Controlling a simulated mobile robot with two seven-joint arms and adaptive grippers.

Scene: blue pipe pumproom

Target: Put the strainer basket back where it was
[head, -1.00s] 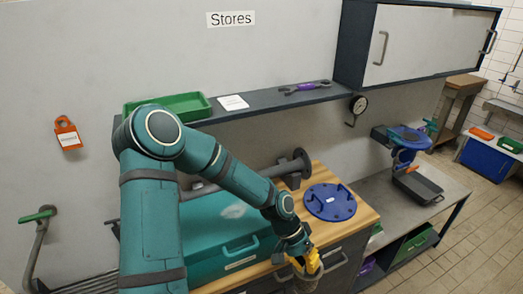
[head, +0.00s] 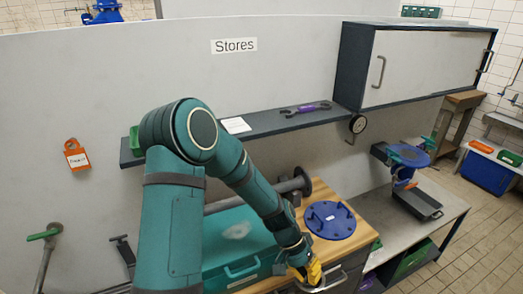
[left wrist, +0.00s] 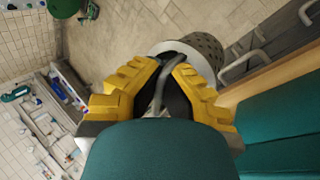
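The strainer basket (left wrist: 205,48) is a grey perforated cylinder with a pale rim and a bent wire handle (left wrist: 163,85). It shows in the left wrist view just beyond my fingertips. My left gripper (left wrist: 165,65) has its yellow fingers closed around the handle. In the head view my left gripper (head: 309,272) is low, in front of the wooden bench's drawers; the basket is hardly visible there. A blue round lid (head: 330,220) with handles lies on the wooden bench top. A blue pipe fitting with a round top (head: 408,155) stands on the grey bench at right. My right gripper is out of view.
A black tray (head: 418,203) sits on the grey bench by the blue fitting. A teal toolbox (head: 232,252) and a grey flanged pipe (head: 293,185) are behind my left arm. A shelf (head: 270,122) and wall cabinet (head: 420,68) are above. Tiled floor (head: 470,240) is open at right.

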